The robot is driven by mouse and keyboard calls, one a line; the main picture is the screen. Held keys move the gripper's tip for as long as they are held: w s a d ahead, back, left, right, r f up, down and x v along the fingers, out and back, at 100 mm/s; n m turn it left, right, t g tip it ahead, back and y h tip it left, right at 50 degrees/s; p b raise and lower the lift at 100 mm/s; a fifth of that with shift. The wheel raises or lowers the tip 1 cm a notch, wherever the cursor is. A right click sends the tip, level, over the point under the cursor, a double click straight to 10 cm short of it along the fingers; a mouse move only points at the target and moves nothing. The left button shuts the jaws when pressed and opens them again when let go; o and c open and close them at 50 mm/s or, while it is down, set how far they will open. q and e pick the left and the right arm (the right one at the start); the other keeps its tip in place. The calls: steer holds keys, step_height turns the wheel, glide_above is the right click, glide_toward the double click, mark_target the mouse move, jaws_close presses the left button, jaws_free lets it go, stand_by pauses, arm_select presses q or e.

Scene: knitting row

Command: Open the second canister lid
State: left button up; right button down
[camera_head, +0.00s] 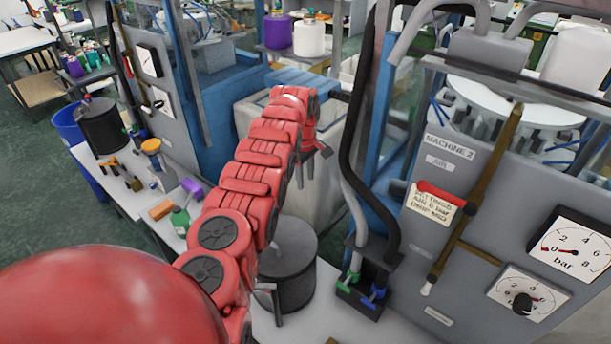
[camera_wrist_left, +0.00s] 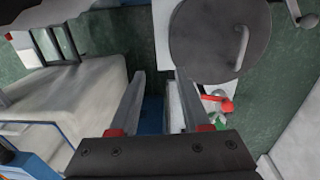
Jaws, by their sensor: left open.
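A dark grey canister (camera_head: 285,270) stands on the white bench beside Machine 2, partly hidden by my left arm. A round dark lid (camera_wrist_left: 205,40) with a curved bar handle (camera_wrist_left: 240,48) lies flat in the left wrist view, close to the right finger's tip. Another dark canister (camera_head: 103,128) stands on the bench farther left. My left gripper (camera_head: 322,150) is small and partly hidden at the far end of my red arm. In the left wrist view, its two grey fingers (camera_wrist_left: 160,73) are apart with nothing between them. My right gripper is not seen.
A pale bin (camera_head: 335,140) stands behind the arm. Machine 2's grey panel (camera_head: 440,185) bounds the right. A green bottle (camera_head: 180,220) stands left of my arm.

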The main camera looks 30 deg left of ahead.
arm_select(q)
steer(key=shift+f, duration=0.25)
steer(key=shift+r, duration=0.1)
steer(key=c, duration=0.3)
jaws_close()
stand_by(0.9)
steer(key=shift+o, duration=1.5)
jaws_free()
